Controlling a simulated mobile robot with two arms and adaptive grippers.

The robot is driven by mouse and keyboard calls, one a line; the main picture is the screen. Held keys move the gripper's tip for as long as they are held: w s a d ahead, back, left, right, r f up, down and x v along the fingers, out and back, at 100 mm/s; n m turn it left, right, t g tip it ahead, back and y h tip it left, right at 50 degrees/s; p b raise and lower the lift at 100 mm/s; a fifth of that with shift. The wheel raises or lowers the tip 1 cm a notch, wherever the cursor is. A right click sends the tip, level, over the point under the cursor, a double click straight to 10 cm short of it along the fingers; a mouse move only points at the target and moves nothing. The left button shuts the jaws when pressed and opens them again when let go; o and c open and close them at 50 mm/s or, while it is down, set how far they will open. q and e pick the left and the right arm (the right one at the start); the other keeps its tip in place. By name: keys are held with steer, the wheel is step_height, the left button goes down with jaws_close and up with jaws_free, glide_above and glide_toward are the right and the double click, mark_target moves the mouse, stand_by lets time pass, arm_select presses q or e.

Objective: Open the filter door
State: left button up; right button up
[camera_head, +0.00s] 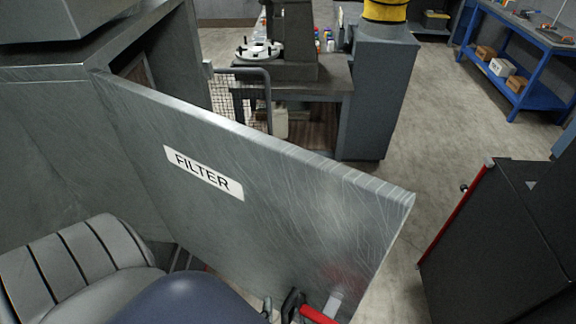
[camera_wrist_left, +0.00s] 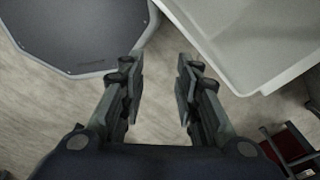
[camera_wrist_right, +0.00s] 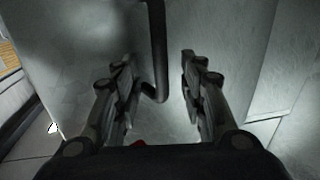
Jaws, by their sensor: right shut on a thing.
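The filter door (camera_head: 250,190) is a grey metal panel with a white FILTER label (camera_head: 204,173). It stands swung out from the grey cabinet at the left, with a dark gap (camera_head: 135,70) behind its hinge side. My right gripper (camera_head: 290,307) is low by the door's free end, beside a red bar (camera_head: 318,315), partly cut off by the frame. My left gripper (camera_wrist_left: 158,82) is open and empty above the floor.
A grey bench (camera_head: 330,75) and a pillar with a yellow band stand behind the door. A dark cabinet with a red edge (camera_head: 500,240) stands at the right, with floor (camera_head: 410,160) between. A blue shelf (camera_head: 530,95) stands at the back right.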

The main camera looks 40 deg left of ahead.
steer(key=v, duration=1.1)
steer(key=shift+s+d, duration=0.2)
steer(key=shift+s, duration=0.1)
steer(key=shift+d, duration=0.1)
